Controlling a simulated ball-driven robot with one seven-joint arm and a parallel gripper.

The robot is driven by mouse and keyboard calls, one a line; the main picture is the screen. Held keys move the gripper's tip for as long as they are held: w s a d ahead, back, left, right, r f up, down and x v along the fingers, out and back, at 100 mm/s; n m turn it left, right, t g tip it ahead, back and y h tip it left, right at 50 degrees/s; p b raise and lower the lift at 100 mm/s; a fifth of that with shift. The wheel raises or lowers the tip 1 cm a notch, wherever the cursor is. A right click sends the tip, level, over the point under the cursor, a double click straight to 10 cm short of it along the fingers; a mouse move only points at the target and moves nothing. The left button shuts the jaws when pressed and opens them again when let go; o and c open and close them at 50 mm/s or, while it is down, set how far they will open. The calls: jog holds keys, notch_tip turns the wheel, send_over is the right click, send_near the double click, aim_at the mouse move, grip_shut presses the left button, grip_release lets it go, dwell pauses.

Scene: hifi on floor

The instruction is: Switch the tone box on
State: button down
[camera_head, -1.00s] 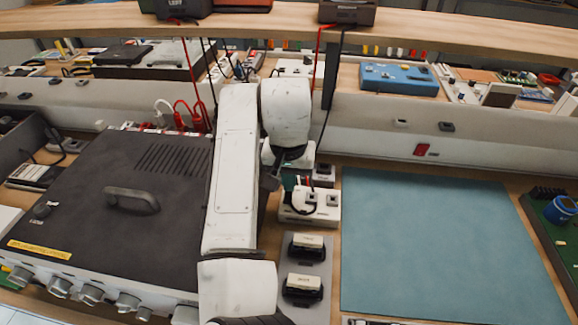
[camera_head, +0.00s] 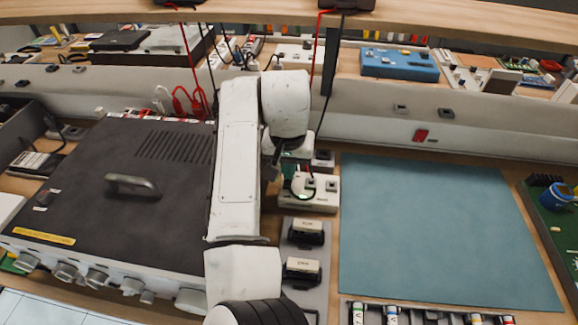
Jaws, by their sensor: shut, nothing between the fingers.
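A small white box (camera_head: 320,202) with dark square switches and a curved dark lead stands left of the blue-green mat. It may be the tone box, but I cannot read a label on it. My gripper (camera_head: 271,170) is a small dark shape under my white wrist, just left of and behind this box. It looks shut and empty, and my arm hides part of it. I cannot tell whether it touches anything. A large dark-topped unit (camera_head: 90,200) with a handle and front knobs stands to the left, partly behind my arm.
The blue-green mat (camera_head: 435,230) is bare. A grey plate (camera_head: 310,245) with two black-and-cream blocks lies in front of the white box. A tray of tubes (camera_head: 425,314) is at the bottom edge. A wooden shelf (camera_head: 440,22) crosses the top, with red and black leads hanging down.

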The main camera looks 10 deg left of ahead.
jog(key=shift+s+p, duration=0.8)
jog(key=shift+r+p, duration=0.5)
notch_tip(320, 180, up, 13)
jog(key=s+p, duration=0.1)
jog(key=p, duration=0.1)
jog(key=shift+s, duration=0.35)
